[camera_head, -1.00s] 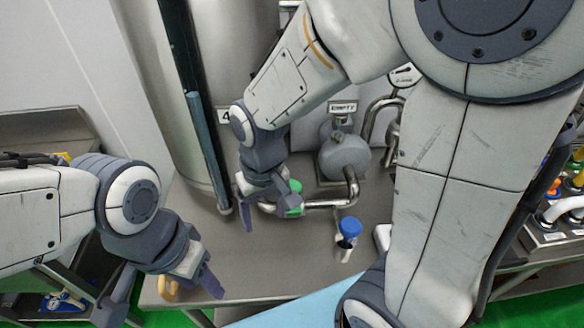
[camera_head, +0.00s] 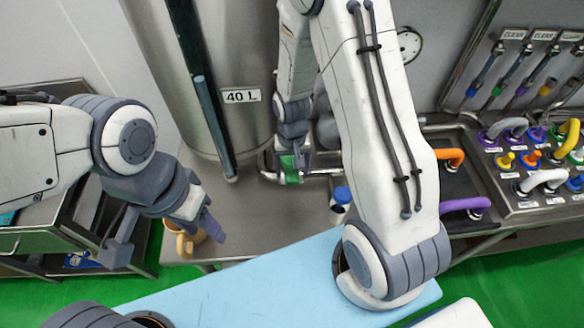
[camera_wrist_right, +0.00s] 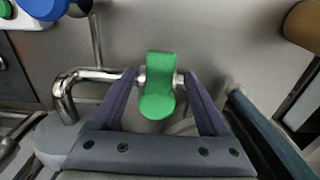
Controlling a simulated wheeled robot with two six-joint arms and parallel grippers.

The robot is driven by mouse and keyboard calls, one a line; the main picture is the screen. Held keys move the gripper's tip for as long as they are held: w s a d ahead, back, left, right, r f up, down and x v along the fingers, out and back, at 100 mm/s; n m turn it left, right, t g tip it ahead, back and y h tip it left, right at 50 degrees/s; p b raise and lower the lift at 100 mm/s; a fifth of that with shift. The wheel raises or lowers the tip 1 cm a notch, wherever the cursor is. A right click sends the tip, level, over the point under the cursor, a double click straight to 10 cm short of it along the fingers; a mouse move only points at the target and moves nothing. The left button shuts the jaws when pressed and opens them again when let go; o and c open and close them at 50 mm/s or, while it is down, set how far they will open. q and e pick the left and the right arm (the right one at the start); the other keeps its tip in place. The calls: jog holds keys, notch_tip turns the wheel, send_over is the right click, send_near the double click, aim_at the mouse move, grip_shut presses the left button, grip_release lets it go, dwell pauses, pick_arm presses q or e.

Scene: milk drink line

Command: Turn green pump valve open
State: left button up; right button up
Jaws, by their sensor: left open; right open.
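The green pump valve handle (camera_head: 290,172) sits on a shiny metal pipe by the tank. In the right wrist view the green handle (camera_wrist_right: 158,85) stands between the two spread fingers of my right gripper (camera_wrist_right: 160,102). The fingers straddle it with gaps on both sides and do not appear to close on it. In the head view my right gripper (camera_head: 292,160) covers part of the handle and pipe. My left gripper (camera_head: 165,240) is open and empty at the left, away from the valve, near the counter's left end.
A tall metal tank (camera_head: 240,60) labelled 40 L stands behind. A blue-topped valve (camera_head: 342,196) is right of the green one, close to my right arm. A tan mug (camera_head: 184,243) is near my left gripper. Colourful hoses and plugs (camera_head: 545,155) fill the right panel.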

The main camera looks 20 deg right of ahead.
jog(key=shift+f, duration=0.7)
grip_shut()
dwell(1.0)
